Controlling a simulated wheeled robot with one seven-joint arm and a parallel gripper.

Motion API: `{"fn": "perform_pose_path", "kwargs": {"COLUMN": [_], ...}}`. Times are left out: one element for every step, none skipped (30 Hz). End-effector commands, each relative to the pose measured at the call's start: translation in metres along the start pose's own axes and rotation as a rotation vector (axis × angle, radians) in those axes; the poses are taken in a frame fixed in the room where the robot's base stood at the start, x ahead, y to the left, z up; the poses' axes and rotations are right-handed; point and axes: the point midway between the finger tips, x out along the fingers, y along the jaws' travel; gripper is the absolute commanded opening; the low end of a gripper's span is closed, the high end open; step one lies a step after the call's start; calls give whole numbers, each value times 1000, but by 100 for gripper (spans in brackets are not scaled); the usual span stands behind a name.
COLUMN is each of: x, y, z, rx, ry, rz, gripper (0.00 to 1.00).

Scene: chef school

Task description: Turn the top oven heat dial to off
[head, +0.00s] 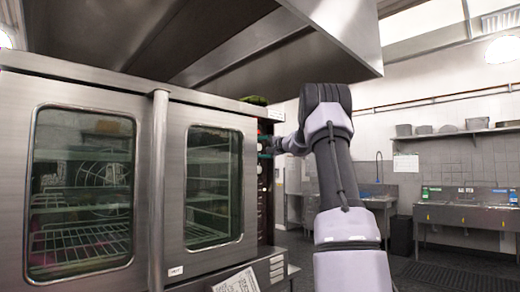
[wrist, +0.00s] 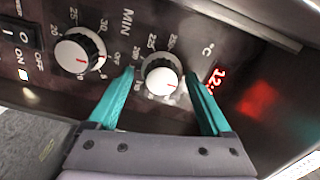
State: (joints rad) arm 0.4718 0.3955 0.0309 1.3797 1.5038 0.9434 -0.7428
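The oven (head: 150,85) has two glass doors, with its dark control panel (head: 263,190) on the right edge. My gripper (wrist: 160,73) is open, one teal finger on each side of this dial, with small gaps seeming to show. In the head view the gripper (head: 265,146) is at the panel's upper part, partly hidden by my arm.
A similar dial (wrist: 80,54) marked MIN sits left of the heat dial, close to the left finger. An ON/OFF switch (wrist: 17,36) is farther left. A red-digit display (wrist: 217,77) is by the right finger. A metal hood (head: 330,30) hangs above.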

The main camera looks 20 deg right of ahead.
Motion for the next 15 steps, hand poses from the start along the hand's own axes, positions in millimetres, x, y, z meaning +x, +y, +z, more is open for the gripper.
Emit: {"fn": "perform_pose_path", "kwargs": {"x": [0, 0, 0, 0, 0, 0, 0, -1, -3, -6, -9, -14, -19, -24, -33], "y": [0, -1, -1, -1, -1, -1, -1, -1, -2, -2, -2, -1, -2, -2, -2], "z": [0, 0, 0, 0, 0, 0, 0, 0, 0, -1, -1, -1, -1, -1, -1], "rx": [0, 0, 0, 0, 0, 0, 0, 0, 0, 0, 0, 0, -1, -1, 1], "ry": [0, 0, 0, 0, 0, 0, 1, 1, 1, 1, 2, 2, 2, 3, 3], "rz": [-1, -1, -1, -1, -1, -2, -2, -2, -2, -2, -2, -1, -1, -2, -2], "gripper": [83, 83, 83, 83, 83, 83, 83, 83, 83, 83, 83, 83, 83, 83, 83]}}
